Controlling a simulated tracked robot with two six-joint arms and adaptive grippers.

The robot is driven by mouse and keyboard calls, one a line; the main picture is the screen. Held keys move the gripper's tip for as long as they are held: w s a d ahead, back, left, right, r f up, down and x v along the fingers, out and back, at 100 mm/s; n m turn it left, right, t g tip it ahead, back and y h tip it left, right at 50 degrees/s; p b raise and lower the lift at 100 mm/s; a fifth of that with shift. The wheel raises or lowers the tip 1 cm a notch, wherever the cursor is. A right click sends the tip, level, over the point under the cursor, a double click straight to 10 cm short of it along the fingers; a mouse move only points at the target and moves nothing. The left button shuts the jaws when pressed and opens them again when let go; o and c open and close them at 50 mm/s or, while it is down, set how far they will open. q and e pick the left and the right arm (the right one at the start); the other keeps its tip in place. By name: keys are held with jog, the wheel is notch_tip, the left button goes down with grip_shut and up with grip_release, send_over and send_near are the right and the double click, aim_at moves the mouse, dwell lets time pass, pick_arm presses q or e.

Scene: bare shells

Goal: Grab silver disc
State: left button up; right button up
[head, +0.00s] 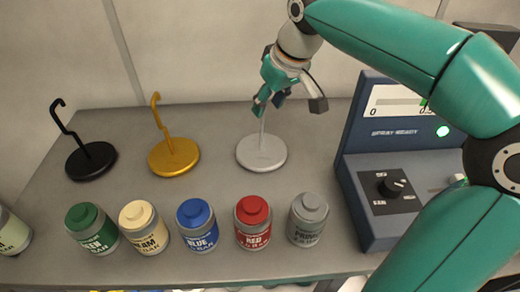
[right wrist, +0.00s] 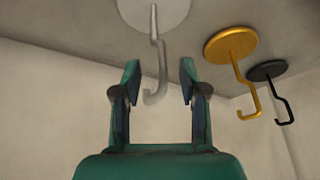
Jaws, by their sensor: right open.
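The silver disc (head: 261,153) is a round base with a thin upright hooked rod, standing on the grey bench top. My right gripper (head: 270,99) is over it at the height of the rod's upper part and hides the hook in the head view. In the right wrist view, the silver disc (right wrist: 153,10) shows at the top edge, and its hook lies between the two fingers of my right gripper (right wrist: 158,85). These fingers are open, with a visible gap on each side of the hook. My left gripper is not in view.
A gold hook stand (head: 174,157) and a black hook stand (head: 91,161) stand to the left. Several paint cans, among them a red can (head: 253,222), line the bench's front. A blue control box (head: 375,185) stands to the right. A wall rises behind.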

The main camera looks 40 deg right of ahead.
aim_at(262, 120)
jog(key=shift+x, duration=2.4)
jog(key=shift+w+a+r, duration=0.1)
grip_shut()
